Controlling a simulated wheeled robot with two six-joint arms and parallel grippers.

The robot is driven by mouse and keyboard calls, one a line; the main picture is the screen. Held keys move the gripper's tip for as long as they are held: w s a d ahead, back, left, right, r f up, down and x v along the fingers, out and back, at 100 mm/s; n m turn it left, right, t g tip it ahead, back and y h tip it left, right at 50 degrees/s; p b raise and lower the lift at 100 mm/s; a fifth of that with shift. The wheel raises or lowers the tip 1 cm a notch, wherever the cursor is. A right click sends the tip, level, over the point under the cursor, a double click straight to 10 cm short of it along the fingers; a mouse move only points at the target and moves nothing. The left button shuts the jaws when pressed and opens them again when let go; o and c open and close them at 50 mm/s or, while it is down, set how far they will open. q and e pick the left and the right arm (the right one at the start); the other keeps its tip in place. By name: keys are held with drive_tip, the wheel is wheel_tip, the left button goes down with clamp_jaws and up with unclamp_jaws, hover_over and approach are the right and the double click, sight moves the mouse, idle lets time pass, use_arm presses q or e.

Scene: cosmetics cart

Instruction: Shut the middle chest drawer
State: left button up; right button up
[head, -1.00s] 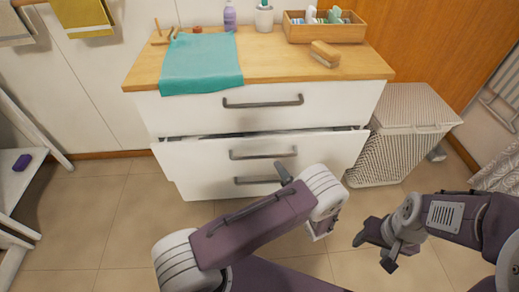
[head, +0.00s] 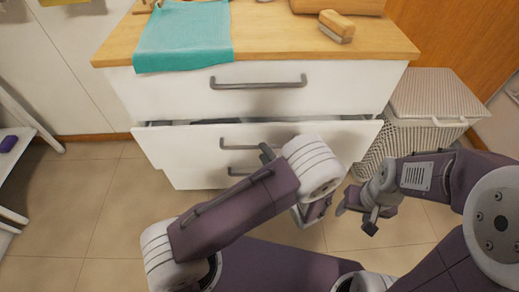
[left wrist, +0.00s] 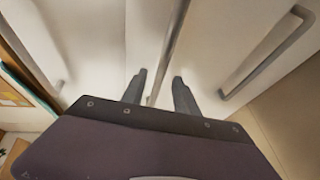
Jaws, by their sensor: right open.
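The white chest's middle drawer (head: 190,150) is pulled out a little, with a dark gap along its top edge. Its grey handle (head: 235,146) is partly hidden behind my left arm. The top drawer (head: 160,90) above it is shut. My left gripper (left wrist: 160,75) is open, its two fingers apart in front of the chest. The head view mostly hides this gripper behind my arm. My right gripper (head: 357,214) is open and empty, right of the drawer, over the floor.
A white woven hamper (head: 430,110) stands close to the chest's right side. A teal towel (head: 182,38) and a wooden brush (head: 337,26) lie on the wooden top. A white shelf (head: 15,165) is at far left. Floor before the chest is clear.

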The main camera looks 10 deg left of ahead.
use_arm(q)
drive_tip(key=b+x, duration=0.1)
drive_tip(key=x, duration=0.3)
drive_tip(key=shift+w+a, duration=0.1)
drive_tip(key=shift+w, duration=0.05)
clamp_jaws()
idle(1.2)
